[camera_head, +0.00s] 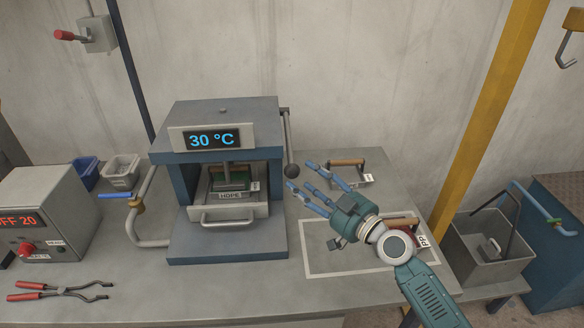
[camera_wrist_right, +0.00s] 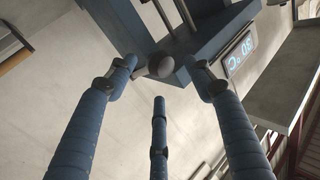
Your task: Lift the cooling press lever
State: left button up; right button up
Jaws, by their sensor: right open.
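The cooling press (camera_head: 227,244) is a blue-grey frame on the bench with a display reading 30 °C. Its lever (camera_head: 287,135) hangs down along the press's right side and ends in a dark ball knob (camera_head: 291,171). My right gripper (camera_head: 300,176) is open, its blue fingers pointing left at the knob from the right. In the right wrist view, the knob (camera_wrist_right: 161,65) shows between the tips of the open fingers (camera_wrist_right: 160,75). The fingers are not closed on it, and I cannot tell whether any touches it. My left gripper is not in view.
A mould labelled HDPE (camera_head: 231,210) sits inside the press. A bent pipe with a blue handle (camera_head: 115,195) stands at its left. Wooden-handled moulds, one being the rear mould (camera_head: 347,170), lie right. Tongs (camera_head: 60,291) and a control box (camera_head: 45,215) are at left.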

aim_at(298, 175)
jog(key=x, duration=0.6)
jog(key=shift+p, duration=0.35)
grip_shut()
